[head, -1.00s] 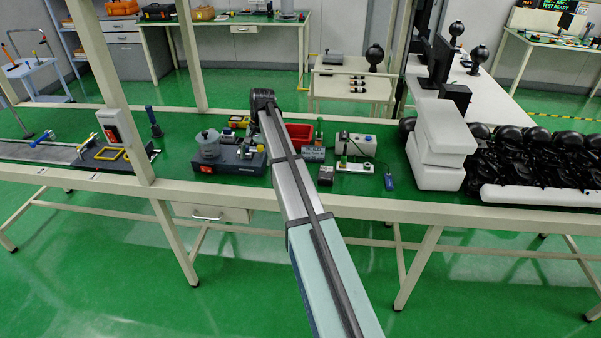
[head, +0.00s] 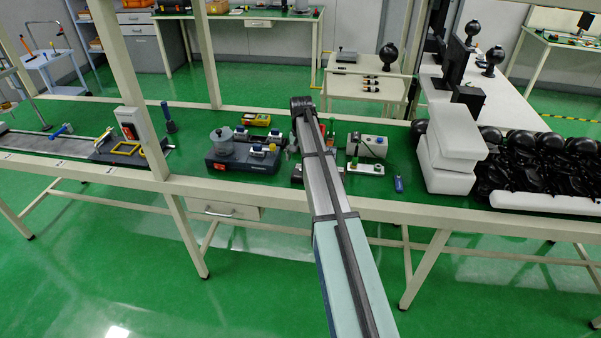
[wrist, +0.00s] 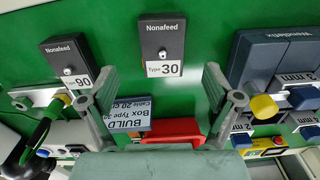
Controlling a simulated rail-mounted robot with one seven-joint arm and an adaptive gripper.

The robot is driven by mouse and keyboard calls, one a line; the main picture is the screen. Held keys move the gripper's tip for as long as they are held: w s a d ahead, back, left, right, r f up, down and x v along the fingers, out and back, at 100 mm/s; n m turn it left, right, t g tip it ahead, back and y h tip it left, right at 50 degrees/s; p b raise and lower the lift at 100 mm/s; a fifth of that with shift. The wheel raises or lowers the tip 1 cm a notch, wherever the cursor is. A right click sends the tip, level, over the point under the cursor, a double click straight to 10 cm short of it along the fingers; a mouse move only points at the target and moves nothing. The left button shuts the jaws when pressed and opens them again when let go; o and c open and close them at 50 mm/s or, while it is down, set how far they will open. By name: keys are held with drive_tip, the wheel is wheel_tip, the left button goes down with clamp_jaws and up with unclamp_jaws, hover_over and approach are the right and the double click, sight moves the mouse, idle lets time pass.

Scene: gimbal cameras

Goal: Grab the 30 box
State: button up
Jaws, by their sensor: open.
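The 30 box (wrist: 162,45) is a small dark grey box marked "Nonafeed" with a white "Type 30" label and a small silver knob. It lies on the green bench top at the upper middle of the wrist view. My gripper (wrist: 160,75) is open, with one grey finger to each side and nothing held between them. The box lies ahead of the fingers, roughly centred on the gap. A similar box marked "Type 90" (wrist: 69,62) lies to its left. In the head view, my arm hides the gripper, and I cannot make out the 30 box.
A grey "Build Box Type 30" label block (wrist: 138,110) and a red bin (wrist: 172,130) are between the fingers' bases. A blue-grey device (wrist: 275,60) with a yellow knob (wrist: 263,107) is close to the right finger. A white connector piece (wrist: 38,97) is at left.

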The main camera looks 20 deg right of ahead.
sight(300, 171)
drive_tip(key=shift+w+f+p, duration=0.15)
drive_tip(key=shift+f+p, duration=0.45)
drive_tip(key=shift+f, duration=0.95)
drive_tip(key=shift+w+f+p, duration=0.1)
drive_tip(key=shift+f+p, duration=0.45)
drive_tip(key=shift+f, duration=1)
drive_tip(key=c, duration=1.4)
